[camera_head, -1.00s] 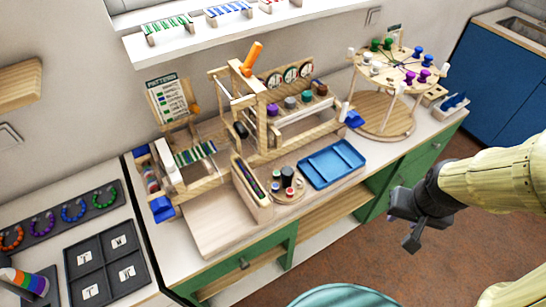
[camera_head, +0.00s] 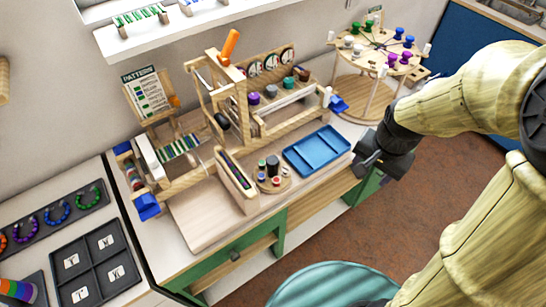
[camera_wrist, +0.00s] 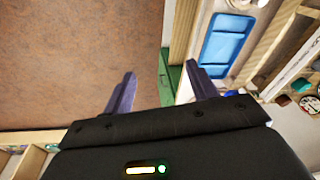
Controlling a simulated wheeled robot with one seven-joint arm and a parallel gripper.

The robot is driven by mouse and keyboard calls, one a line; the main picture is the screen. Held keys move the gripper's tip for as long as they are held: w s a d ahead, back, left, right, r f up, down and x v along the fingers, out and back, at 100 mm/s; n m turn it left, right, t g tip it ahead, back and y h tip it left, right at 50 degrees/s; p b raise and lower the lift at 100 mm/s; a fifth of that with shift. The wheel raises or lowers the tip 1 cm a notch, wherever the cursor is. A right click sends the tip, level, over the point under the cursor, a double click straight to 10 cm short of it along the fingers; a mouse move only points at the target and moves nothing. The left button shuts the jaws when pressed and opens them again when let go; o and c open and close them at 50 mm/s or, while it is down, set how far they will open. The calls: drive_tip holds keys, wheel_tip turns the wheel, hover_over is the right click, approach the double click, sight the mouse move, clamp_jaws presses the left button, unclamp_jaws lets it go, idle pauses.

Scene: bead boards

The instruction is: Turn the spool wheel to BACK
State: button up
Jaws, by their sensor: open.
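The spool wheel (camera_head: 379,48) is a round wooden disc on posts above a round base, at the back right of the counter in the head view. Green, white, blue and purple spools stand around its rim: green at the back left, white at left, blue at right, purple at front. A small dark sign (camera_head: 375,9) stands behind it; its text is too small to read. My gripper (camera_head: 366,168) is open and empty, in front of the wheel and low, by the counter's front edge. The wrist view shows its two fingers (camera_wrist: 163,88) apart with nothing between them.
A blue tray (camera_head: 318,151) lies on the counter close to my gripper and also shows in the wrist view (camera_wrist: 226,45). A wooden bead loom frame (camera_head: 240,100) with an orange handle (camera_head: 230,44) stands left of the wheel.

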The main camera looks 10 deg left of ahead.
drive_tip(key=w+a+r+m+g, duration=0.1)
drive_tip(key=w+a+m, duration=0.3)
drive_tip(key=a+m, duration=0.15)
drive_tip(key=w+a+r+m, duration=0.1)
drive_tip(key=w+a+m, duration=0.2)
drive_tip(key=a+m, duration=0.3)
drive_tip(key=r+m+g, duration=0.1)
drive_tip(key=m, duration=0.5)
hover_over(273, 160)
drive_tip(key=shift+a+r+b, duration=0.1)
drive_tip(key=shift+b, duration=0.3)
wheel_tip(273, 160, down, 18)
drive_tip(key=shift+r+p, duration=0.25)
drive_tip(key=shift+p, duration=0.25)
drive_tip(key=shift+c, duration=0.2)
drive_tip(key=c, duration=1)
